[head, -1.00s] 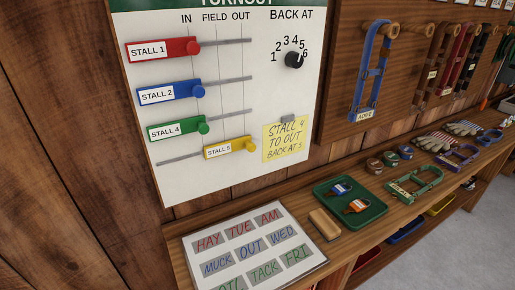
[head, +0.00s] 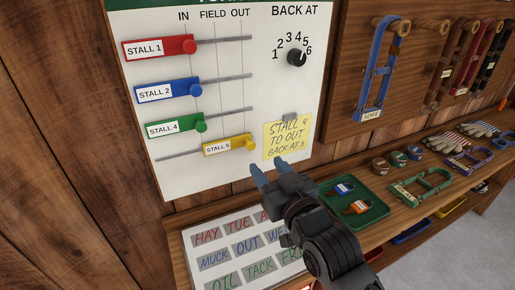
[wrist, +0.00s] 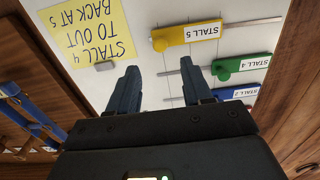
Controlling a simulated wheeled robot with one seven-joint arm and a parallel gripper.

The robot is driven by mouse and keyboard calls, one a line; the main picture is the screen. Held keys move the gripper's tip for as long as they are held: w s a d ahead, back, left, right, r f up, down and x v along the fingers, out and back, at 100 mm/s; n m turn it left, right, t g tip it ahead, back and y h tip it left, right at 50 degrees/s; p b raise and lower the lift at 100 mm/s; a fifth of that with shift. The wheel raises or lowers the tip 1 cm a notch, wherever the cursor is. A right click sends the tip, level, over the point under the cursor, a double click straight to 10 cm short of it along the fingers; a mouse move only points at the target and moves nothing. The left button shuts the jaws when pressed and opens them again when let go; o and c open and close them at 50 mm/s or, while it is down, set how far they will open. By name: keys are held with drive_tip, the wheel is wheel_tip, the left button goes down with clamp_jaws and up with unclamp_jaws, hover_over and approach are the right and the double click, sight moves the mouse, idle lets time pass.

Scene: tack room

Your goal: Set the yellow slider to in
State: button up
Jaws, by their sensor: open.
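The yellow slider (head: 228,146), labelled STALL 5, is on the lowest rail of the white turnout board (head: 180,182). Its round knob (head: 250,142) sits at the OUT line, at the right of the rail. In the upside-down wrist view the yellow slider (wrist: 195,34) shows beyond the fingertips. My gripper (head: 268,167) is open and empty, below and to the right of the knob in the head view, apart from it. Its two fingers (wrist: 159,70) point toward the board in the wrist view.
The red (head: 160,47), blue (head: 168,91) and green (head: 175,128) sliders sit above, knobs at IN. A yellow note (head: 287,136) is right of the slider; a dial (head: 297,58) is above. Below, a shelf holds a word board (head: 192,262) and green tray (head: 368,222).

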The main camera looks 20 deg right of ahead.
sight(252, 147)
drive_tip(key=w+p, duration=0.1)
drive_tip(key=w, duration=0.6)
drive_tip(key=shift+w, duration=0.4)
clamp_jaws()
idle(0.3)
